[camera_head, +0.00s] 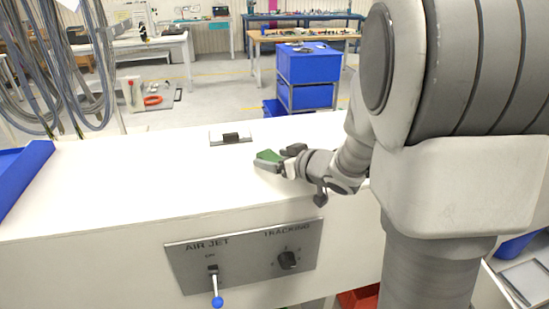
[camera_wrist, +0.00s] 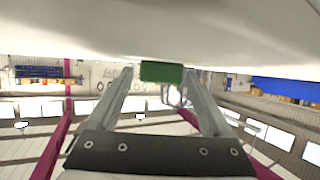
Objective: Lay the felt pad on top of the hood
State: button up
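The green felt pad (camera_head: 268,156) is at the tip of my gripper (camera_head: 280,158), over the white top of the hood (camera_head: 130,185). In the wrist view the pad (camera_wrist: 162,71) shows as a small green block between the ends of my two fingers. My gripper is shut on it. The white hood surface (camera_wrist: 200,30) fills the top of the wrist view, close to the pad. I cannot tell whether the pad touches the hood. My arm reaches in from the right and hides the hood's right part.
A small metal plate with a dark handle (camera_head: 231,138) lies on the hood behind my gripper. The front panel (camera_head: 245,255) carries a blue-tipped lever and a knob. A blue tray (camera_head: 22,175) is at the left edge. The hood's left top is clear.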

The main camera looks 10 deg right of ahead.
jog(key=shift+r, duration=0.2)
jog(key=shift+s+d+r, duration=0.1)
jog(key=shift+s+r, duration=0.05)
jog(key=shift+s, duration=0.05)
jog(key=p+v, duration=0.2)
jog(key=v, duration=0.9)
jog(key=shift+s+d, duration=0.1)
jog(key=shift+d+r, duration=0.15)
jog(key=shift+r, duration=0.05)
jog(key=s+d+r+m+g+h, duration=0.1)
jog(key=s+d+r+m+h, duration=0.35)
jog(key=h, duration=0.25)
jog(key=s+a+f+g+y, duration=0.2)
jog(key=s+a+g, duration=0.4)
jog(key=s+a, duration=0.3)
jog(key=s+f, duration=0.1)
jog(key=s, duration=0.3)
jog(key=shift+s+a, duration=0.2)
jog(key=shift+a, duration=0.2)
